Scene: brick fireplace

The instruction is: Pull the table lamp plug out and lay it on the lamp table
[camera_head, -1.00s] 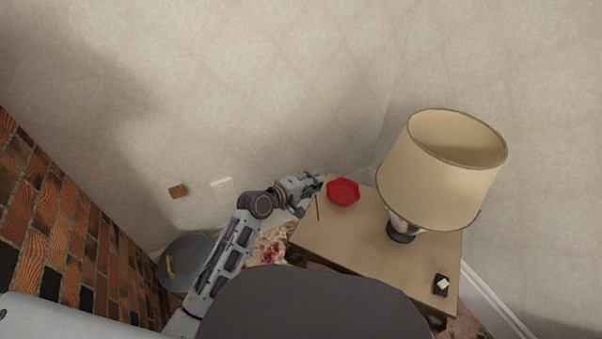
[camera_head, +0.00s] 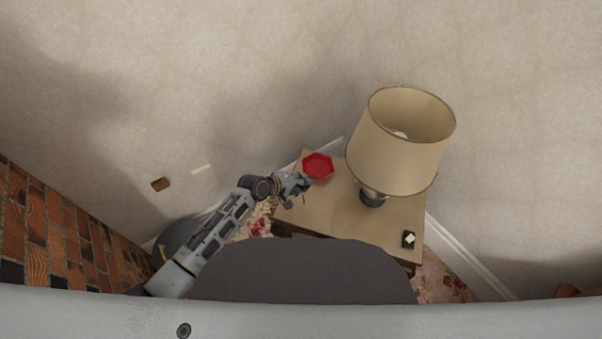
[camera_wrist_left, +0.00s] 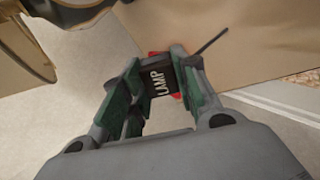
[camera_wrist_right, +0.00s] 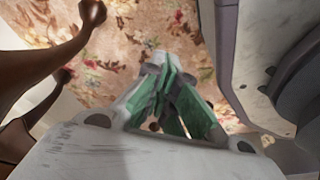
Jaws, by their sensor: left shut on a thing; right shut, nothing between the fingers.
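My left gripper (camera_head: 299,184) is over the left edge of the lamp table (camera_head: 310,212), beside a red dish. In the left wrist view, the left gripper (camera_wrist_left: 162,70) is shut on a black plug (camera_wrist_left: 158,82) marked LAMP, with a dark cord (camera_wrist_left: 208,43) sticking out to the right. The table lamp (camera_head: 400,140), with a beige shade, stands upright on the table. My right gripper (camera_wrist_right: 168,88) is shut and empty, above a floral carpet in the right wrist view; it is not in the head view.
The red dish (camera_head: 318,166) sits at the table's back left corner. A white wall plate (camera_head: 203,173) and a brown one (camera_head: 160,184) are left. The tabletop's middle is clear.

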